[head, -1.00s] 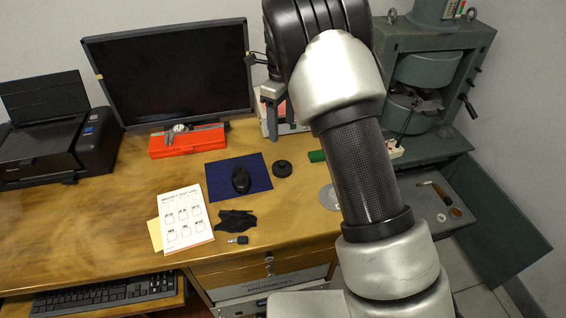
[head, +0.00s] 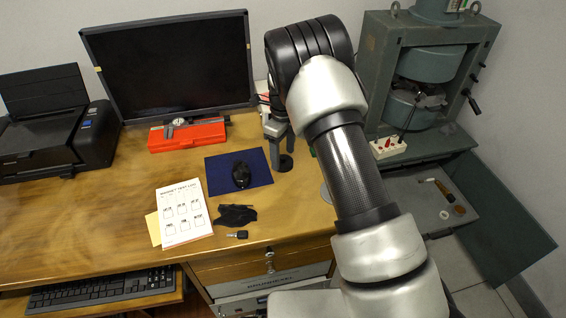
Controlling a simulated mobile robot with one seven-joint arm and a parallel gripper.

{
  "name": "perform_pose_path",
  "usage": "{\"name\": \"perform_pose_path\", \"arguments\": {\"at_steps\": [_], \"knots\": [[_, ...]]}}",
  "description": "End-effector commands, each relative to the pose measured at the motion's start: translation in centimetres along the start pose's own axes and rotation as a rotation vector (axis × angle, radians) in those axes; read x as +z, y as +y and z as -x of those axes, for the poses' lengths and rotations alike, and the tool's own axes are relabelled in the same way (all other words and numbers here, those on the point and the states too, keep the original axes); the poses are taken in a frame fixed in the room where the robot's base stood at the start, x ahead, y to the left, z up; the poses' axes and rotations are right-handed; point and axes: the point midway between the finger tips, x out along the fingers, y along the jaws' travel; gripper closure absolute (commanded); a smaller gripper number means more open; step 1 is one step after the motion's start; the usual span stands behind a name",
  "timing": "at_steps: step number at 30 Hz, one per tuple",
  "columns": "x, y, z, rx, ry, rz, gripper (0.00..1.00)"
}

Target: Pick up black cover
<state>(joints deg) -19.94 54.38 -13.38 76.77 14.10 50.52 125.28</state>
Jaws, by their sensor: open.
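The black cover (head: 285,164) looks to be the small round black disc lying flat on the wooden desk, just right of the blue mat. My gripper (head: 281,154) points down right at the disc, with its fingers over its back part. The fingers are open and hold nothing. The fingers hide part of the disc, and I cannot tell whether they touch it.
A crumpled black cloth (head: 235,215) and a key (head: 238,235) lie nearer the front. A red case (head: 187,137) and a monitor (head: 170,65) stand behind. A grey-green machine (head: 428,70) stands right.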

Motion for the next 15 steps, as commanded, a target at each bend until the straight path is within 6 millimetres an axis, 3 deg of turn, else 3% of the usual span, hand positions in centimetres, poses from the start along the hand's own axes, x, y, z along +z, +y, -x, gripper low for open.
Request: {"name": "perform_pose_path", "arguments": {"at_steps": [3,10,15], "knots": [[-0.03,0.01,-1.72,0.001,0.000,-0.001,0.39],[0.03,-0.02,-1.91,-0.001,-0.001,0.000,0.39],[0.02,-0.01,-1.90,-0.001,-0.001,0.000,0.66]]}}
